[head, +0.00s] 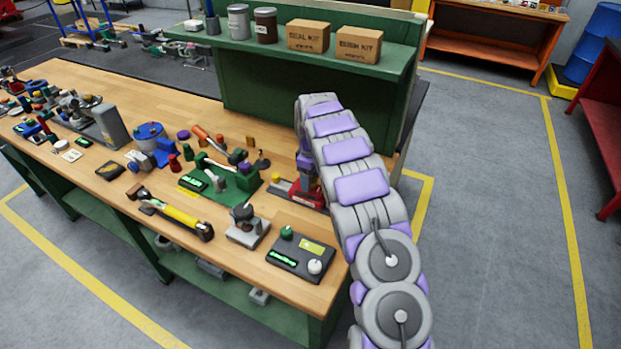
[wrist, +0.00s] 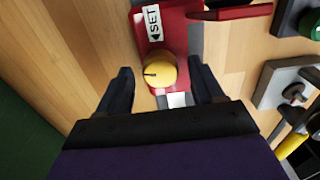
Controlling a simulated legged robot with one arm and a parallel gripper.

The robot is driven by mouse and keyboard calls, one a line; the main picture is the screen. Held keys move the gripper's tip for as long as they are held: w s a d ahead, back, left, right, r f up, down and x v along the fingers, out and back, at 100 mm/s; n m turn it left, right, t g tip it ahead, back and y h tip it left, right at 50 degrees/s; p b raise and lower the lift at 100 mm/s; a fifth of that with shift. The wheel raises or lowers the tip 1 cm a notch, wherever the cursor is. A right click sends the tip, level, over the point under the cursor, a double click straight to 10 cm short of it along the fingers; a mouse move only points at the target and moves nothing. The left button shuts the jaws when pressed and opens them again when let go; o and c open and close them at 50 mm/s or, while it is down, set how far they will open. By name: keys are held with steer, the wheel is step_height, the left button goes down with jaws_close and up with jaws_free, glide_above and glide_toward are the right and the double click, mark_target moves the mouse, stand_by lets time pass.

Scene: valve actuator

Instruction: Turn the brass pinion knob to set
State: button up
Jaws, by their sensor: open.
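The brass pinion knob (wrist: 159,69) is a round yellow knob with a dark line mark on its side, seen from above in the wrist view. It sits on a red body (wrist: 172,30) with a white label reading SET and an arrow.
A green fixture (head: 232,186) stands left of the red body on the wooden bench (head: 90,215). A dark box with buttons (head: 300,256) and a grey block (head: 247,228) lie nearer the front edge. A green shelf (head: 300,50) rises behind.

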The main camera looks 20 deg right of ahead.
steer(key=c, duration=1.1)
steer(key=shift+o, duration=0.2)
steer(key=shift+r+m+p, duration=0.1)
steer(key=shift+m+p, duration=0.2)
steer(key=m+p, duration=0.2)
steer(key=shift+r+m, duration=0.15)
steer(key=shift+m, duration=0.15)
steer(key=m+p, duration=0.2)
steer(key=m, duration=0.1)
steer(key=shift+m, duration=0.3)
steer(key=m+p, duration=0.2)
steer(key=m, duration=0.2)
steer(key=shift+w, duration=0.1)
steer(key=shift+d+m+p, duration=0.1)
steer(key=shift+m+p, duration=0.9)
steer(key=shift+m, duration=1.3)
